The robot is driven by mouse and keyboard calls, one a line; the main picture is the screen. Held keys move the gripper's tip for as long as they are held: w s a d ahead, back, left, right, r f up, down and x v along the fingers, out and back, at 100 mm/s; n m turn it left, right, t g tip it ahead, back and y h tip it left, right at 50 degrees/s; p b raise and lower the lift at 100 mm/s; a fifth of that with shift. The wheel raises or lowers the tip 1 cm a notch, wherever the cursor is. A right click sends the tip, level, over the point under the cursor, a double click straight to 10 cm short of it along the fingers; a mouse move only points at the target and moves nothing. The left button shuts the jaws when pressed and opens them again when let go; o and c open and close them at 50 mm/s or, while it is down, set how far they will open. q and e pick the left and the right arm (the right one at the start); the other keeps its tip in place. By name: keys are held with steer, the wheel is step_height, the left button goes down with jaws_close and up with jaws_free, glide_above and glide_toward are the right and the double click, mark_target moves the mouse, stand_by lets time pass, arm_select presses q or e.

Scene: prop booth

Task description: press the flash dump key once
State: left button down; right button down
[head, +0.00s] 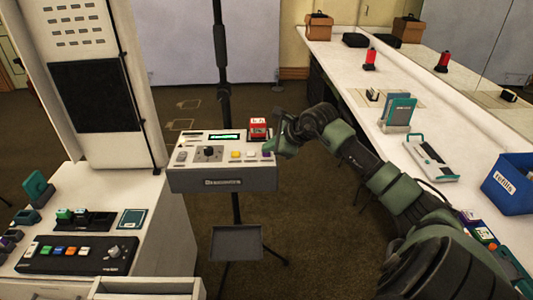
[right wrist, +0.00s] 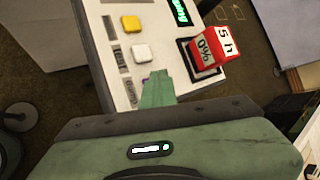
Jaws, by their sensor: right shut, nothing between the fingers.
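The flash console (head: 222,182) is a pale box with a dark front on a stand in the middle of the head view. Its row of keys includes a yellow key (head: 235,155), a white key (head: 251,155) and a purple key (head: 266,154) at the right end. In the right wrist view the label by the purple key (right wrist: 146,79) appears to read "Dump". My right gripper (head: 274,147) is shut and empty, its fingertips (right wrist: 157,90) at the purple key and hiding most of it. I cannot tell whether they touch it. My left gripper is out of view.
A red block (head: 258,128) marked "5 h" and "0%" stands on the console close behind the fingertips. A lit display (head: 224,137) and a dark knob (head: 209,152) are to its left. A white counter (head: 408,150) runs along the right; a cabinet stands left.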

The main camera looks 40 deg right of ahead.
mark_target(268, 155)
steer(key=shift+r, duration=0.75)
steer(key=shift+r+p, duration=0.15)
steer(key=shift+p, duration=0.15)
steer(key=shift+r+p, duration=1.1)
steer(key=shift+r, duration=1.3)
